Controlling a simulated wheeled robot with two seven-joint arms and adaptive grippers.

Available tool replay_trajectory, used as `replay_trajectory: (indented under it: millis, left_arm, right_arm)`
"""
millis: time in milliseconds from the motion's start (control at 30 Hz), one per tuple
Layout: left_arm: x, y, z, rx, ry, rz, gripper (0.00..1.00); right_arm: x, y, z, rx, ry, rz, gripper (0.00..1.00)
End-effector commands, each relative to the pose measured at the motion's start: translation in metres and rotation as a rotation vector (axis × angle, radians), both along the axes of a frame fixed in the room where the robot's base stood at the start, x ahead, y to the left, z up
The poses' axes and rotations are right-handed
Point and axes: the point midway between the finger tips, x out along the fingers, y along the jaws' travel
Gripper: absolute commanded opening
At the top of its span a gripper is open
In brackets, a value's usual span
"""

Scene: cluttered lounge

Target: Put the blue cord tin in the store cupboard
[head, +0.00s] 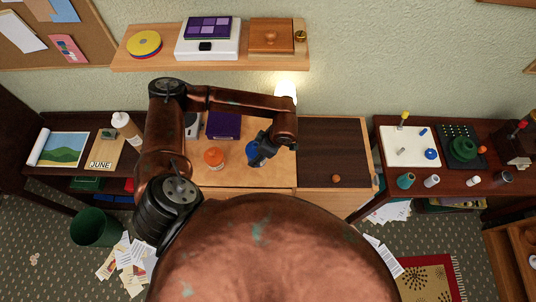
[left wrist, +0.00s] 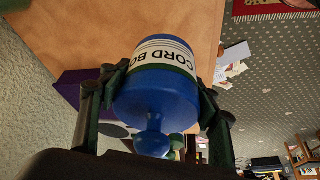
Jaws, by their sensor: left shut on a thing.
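The blue cord tin (head: 252,152) is at the middle of the light wooden top, partly hidden by my left gripper (head: 260,158). In the left wrist view the tin (left wrist: 158,90) has a white label reading "CORD BO" and a round knob on its lid. My left gripper's fingers (left wrist: 155,115) stand on either side of the tin and are shut on it. I cannot tell whether the tin touches the surface. A dark brown panel in a light wooden frame (head: 335,150), perhaps the store cupboard, lies to the right. My right gripper is not in view.
An orange tin (head: 214,158) stands left of the blue one, and a purple box (head: 223,125) behind it. A small orange ball or knob (head: 336,178) is on the dark panel, which is otherwise clear. A wall shelf (head: 160,62) hangs above. A cluttered side table (head: 390,172) stands right.

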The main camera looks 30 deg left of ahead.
Motion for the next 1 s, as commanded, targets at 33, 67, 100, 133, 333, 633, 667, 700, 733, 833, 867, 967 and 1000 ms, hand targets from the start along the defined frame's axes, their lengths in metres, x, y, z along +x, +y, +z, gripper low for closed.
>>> replay_trajectory:
  millis: [33, 67, 100, 133, 333, 633, 667, 700, 733, 833, 867, 967, 1000]
  left_arm:
    - [0.011, -0.008, -0.003, -0.002, 0.0, 0.002, 0.22]
    - [0.016, -0.011, -0.007, -0.002, 0.001, 0.0, 0.22]
    - [0.021, -0.013, -0.017, 0.0, 0.003, 0.001, 0.22]
    - [0.024, -0.016, -0.023, -0.001, 0.003, 0.0, 0.22]
    - [0.046, -0.027, -0.051, 0.0, 0.001, -0.003, 0.22]
    - [0.055, -0.033, -0.076, 0.0, 0.004, -0.004, 0.22]
    - [0.055, -0.033, -0.081, 0.0, 0.003, -0.004, 0.22]
    - [0.056, -0.033, -0.085, 0.0, 0.002, -0.003, 0.22]
    - [0.056, -0.033, -0.088, 0.0, 0.002, -0.004, 0.22]
    - [0.056, -0.033, -0.095, 0.0, 0.0, -0.005, 0.22]
    - [0.057, -0.033, -0.095, 0.0, 0.0, -0.005, 0.22]
    - [0.057, -0.032, -0.096, 0.0, -0.001, -0.006, 0.22]
    - [0.057, -0.032, -0.096, 0.0, -0.001, -0.006, 0.22]
  right_arm:
    - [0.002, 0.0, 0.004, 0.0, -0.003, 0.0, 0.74]
    - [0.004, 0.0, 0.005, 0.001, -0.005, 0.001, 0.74]
    - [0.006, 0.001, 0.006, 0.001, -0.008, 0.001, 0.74]
    - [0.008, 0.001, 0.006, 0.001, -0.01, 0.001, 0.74]
    - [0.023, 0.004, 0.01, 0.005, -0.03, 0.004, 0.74]
    - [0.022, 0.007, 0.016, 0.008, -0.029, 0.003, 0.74]
    - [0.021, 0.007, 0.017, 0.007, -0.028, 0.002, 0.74]
    - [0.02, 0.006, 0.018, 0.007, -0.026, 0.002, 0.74]
    - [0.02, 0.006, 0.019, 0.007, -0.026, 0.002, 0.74]
    - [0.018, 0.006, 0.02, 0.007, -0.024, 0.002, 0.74]
    - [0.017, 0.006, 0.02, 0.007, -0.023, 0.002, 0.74]
    - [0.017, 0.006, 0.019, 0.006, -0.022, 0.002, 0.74]
    - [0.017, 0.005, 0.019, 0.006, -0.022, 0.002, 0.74]
